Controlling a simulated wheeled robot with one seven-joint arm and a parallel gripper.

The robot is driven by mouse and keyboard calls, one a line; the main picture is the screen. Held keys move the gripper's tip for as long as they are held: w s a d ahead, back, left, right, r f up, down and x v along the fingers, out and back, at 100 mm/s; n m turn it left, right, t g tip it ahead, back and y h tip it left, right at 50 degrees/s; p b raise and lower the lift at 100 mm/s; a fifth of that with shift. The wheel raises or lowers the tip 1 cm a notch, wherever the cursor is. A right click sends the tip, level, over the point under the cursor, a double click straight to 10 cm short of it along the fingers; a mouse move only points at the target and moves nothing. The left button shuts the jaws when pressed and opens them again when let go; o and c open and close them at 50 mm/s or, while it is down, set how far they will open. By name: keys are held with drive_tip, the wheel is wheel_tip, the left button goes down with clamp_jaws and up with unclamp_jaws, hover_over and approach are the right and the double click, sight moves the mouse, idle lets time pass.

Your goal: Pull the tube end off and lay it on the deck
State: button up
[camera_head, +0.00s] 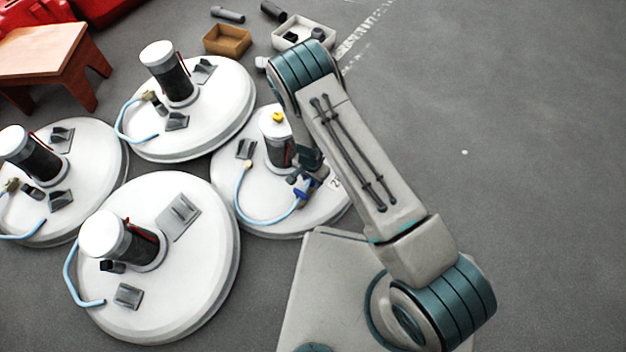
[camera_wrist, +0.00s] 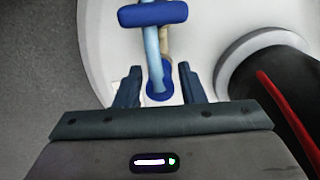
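The light blue tube (camera_head: 239,194) curves over the white deck (camera_head: 262,222) of the right-hand tank. Its end has dark blue fittings (camera_head: 301,193) close to my gripper (camera_head: 309,181). In the wrist view, a blue collar (camera_wrist: 160,84) sits between the two dark fingers of my gripper (camera_wrist: 160,86), with a gap on each side. The fingers are open and do not visibly touch it. The tube (camera_wrist: 151,45) runs upward from the collar, past a blue crossbar (camera_wrist: 153,14). A tan part shows behind the tube. What the collar joins is hidden from view.
A dark cylinder (camera_head: 279,152) with a white top and yellow knob stands on this deck; its dark body and red strip (camera_wrist: 287,115) are close right of my gripper. Similar tanks (camera_head: 195,110) stand left. Grey floor (camera_head: 540,130) is open at right.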

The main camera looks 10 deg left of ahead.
clamp_jaws()
drive_tip(key=shift+r+p, duration=2.3)
drive_tip(key=shift+r, duration=0.75)
